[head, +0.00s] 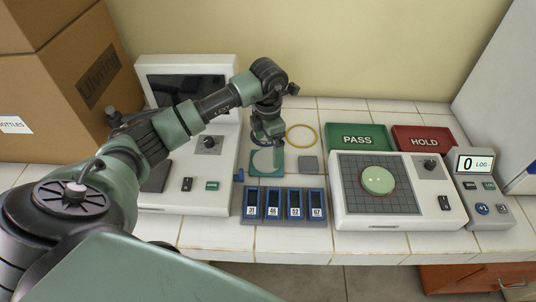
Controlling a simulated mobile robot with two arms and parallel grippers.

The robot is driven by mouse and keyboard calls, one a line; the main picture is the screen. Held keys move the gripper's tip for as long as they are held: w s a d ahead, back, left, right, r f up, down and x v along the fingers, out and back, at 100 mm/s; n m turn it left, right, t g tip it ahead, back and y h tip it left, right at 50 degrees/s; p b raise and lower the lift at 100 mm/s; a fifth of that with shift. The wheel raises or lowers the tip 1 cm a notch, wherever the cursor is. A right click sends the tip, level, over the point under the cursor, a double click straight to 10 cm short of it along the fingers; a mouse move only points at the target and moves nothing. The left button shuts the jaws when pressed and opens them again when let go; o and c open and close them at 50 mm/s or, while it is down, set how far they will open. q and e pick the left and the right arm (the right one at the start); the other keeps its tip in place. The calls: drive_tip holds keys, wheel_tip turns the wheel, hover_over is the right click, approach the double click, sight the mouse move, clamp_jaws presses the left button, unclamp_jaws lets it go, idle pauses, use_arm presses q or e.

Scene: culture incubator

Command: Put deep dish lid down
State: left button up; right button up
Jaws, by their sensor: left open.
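My left gripper (267,142) points down above a teal square pad (256,172) on the white tiled bench. It is open. A pale round piece, possibly the deep dish lid (264,161), shows on the pad just below the fingers. The gripper partly hides it, and I cannot tell whether they touch. A round dish with pale green contents (378,180) sits on the dark grid plate of the right-hand device (345,212). My right gripper is not in view.
A yellow ring (301,136) and a grey square (308,164) lie right of the gripper. A rack with numbered slots (285,220) stands in front. Green PASS (357,139) and red HOLD (422,139) trays are behind the device. A counter (483,187) stands far right, cardboard boxes (85,80) left.

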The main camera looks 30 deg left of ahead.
sight(268, 159)
use_arm(q)
wheel_tip(268, 159, up, 8)
drive_tip(key=b, duration=0.1)
drive_tip(key=shift+b, duration=0.35)
drive_tip(key=shift+s+f, duration=0.1)
